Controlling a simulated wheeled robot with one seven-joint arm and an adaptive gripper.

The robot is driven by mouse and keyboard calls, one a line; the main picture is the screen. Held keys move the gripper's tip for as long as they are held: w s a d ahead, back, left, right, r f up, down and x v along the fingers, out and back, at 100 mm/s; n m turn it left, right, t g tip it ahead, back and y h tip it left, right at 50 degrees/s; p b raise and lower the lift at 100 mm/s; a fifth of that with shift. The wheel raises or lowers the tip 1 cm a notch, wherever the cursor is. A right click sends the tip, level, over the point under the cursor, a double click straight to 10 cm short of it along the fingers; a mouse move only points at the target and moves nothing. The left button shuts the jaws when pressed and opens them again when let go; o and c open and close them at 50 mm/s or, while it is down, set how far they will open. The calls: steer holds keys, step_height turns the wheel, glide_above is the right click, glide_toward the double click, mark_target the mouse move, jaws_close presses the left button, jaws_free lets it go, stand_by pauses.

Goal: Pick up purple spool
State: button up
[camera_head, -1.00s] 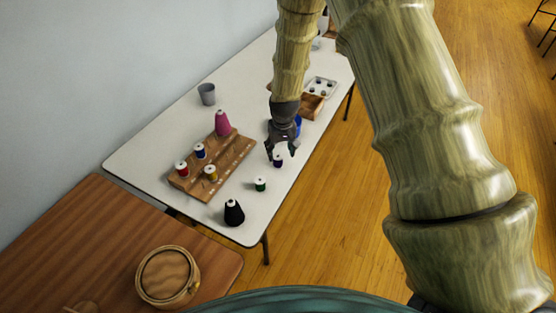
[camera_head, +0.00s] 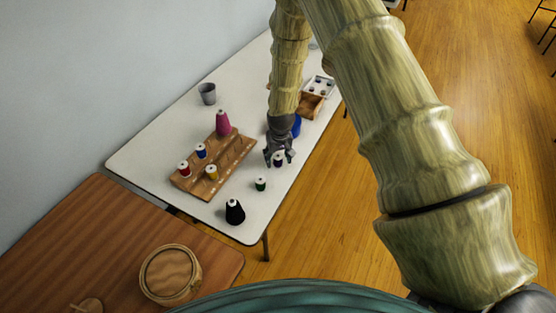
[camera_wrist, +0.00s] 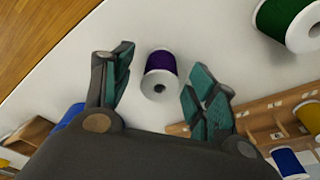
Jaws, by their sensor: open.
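The purple spool (camera_wrist: 161,73) has dark purple thread and white ends. In the wrist view it lies between the open fingers of my gripper (camera_wrist: 158,90), with space on both sides and neither finger touching it. In the head view the purple spool (camera_head: 278,160) stands on the white table, partly hidden by my gripper (camera_head: 279,158), which is just over it. The gap in height between fingers and spool is hard to judge.
A green spool (camera_head: 260,184) stands close by, towards the front. A black cone (camera_head: 235,212) is near the front edge. A blue object (camera_head: 296,127) stands behind my gripper.

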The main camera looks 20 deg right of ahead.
steer(key=c, duration=0.9)
steer(key=shift+r, duration=0.1)
steer(key=shift+c, duration=0.2)
